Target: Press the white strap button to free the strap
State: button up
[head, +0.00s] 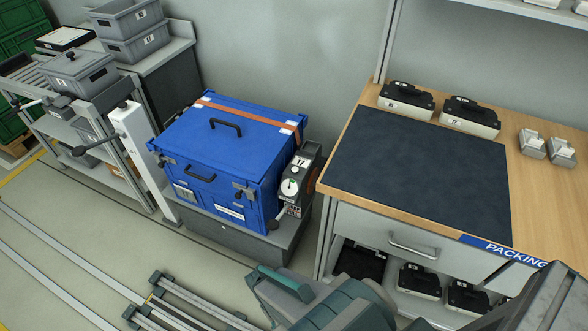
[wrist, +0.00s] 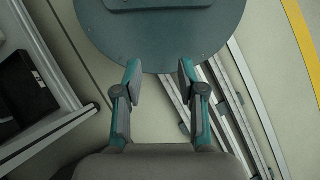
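The blue case (head: 205,150) stands on a low grey plinth (head: 215,233) left of the bench. An orange-brown strap (head: 235,112) runs across its lid and down its right side. A dark strap unit (head: 308,165) marked 17 sits at the case's right side, with a round white face (head: 290,187) on its front. I cannot tell which of its pale parts is the white button. My gripper (wrist: 158,82) is open and empty in the wrist view, pointing towards the floor, away from the strap unit. Its fingertips are not clear in the head view.
A packing bench (head: 530,190) with a dark mat (head: 420,170) stands to the right, black-and-white boxes along its back. A white post (head: 140,150) with a black-knobbed lever stands left of the case. Floor rails (head: 180,300) lie in front. Grey bins (head: 80,70) stand at the left.

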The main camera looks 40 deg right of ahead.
jog(key=shift+c, duration=0.2)
grip_shut()
dwell(1.3)
